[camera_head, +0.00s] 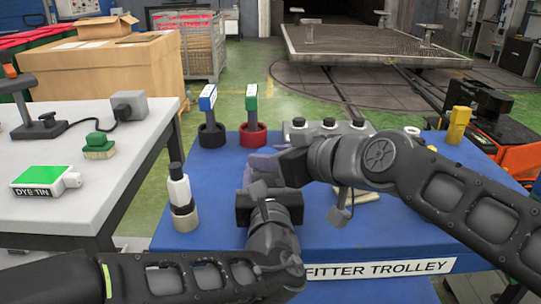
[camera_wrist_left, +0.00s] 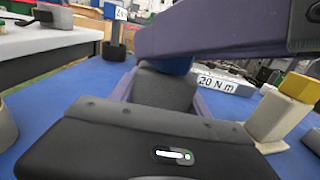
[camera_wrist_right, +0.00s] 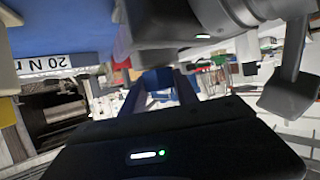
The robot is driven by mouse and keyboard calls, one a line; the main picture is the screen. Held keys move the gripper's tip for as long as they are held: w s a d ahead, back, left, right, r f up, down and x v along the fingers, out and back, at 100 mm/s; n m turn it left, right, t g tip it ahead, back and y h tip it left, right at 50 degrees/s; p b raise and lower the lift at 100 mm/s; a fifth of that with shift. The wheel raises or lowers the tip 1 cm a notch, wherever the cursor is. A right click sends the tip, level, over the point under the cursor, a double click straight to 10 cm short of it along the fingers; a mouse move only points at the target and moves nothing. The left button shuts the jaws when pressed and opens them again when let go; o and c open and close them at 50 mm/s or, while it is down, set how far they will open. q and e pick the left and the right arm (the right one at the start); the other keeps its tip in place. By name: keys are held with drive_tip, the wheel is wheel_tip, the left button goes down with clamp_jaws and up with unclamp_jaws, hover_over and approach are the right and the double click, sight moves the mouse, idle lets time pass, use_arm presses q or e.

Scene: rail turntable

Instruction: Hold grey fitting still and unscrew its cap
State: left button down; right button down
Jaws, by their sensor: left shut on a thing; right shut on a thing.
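My left gripper (camera_head: 258,186) comes up from the front of the blue trolley. In the left wrist view its purple fingers (camera_wrist_left: 162,88) are shut on a dark grey block, which appears to be the grey fitting (camera_wrist_left: 165,91). A blue part, apparently its cap (camera_wrist_left: 172,66), shows just above and is partly covered by a purple finger of my right gripper. My right gripper (camera_head: 262,166) reaches in from the right, pointing left. In the right wrist view its fingers are shut on the blue cap (camera_wrist_right: 157,80). In the head view the grippers hide fitting and cap.
A white bottle with a black top (camera_head: 180,190) stands left on the blue trolley top (camera_head: 215,215). Blue-tagged (camera_head: 209,125) and green-tagged (camera_head: 252,125) holders and a grey block with black knobs (camera_head: 328,130) stand behind. A yellow-topped piece (camera_head: 459,125) is right. A white table (camera_head: 105,185) stands left.

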use_arm(q)
drive_tip(key=shift+f, duration=0.2)
use_arm(e)
drive_tip(key=shift+r, duration=0.65)
drive_tip(key=shift+r, duration=0.35)
drive_tip(key=shift+r, duration=0.65)
drive_tip(key=shift+r, duration=2.4)
use_arm(q)
drive_tip(key=c, duration=0.8)
unclamp_jaws()
drive_tip(key=shift+c, duration=0.2)
drive_tip(key=o, duration=0.4)
drive_tip(key=shift+r, duration=0.15)
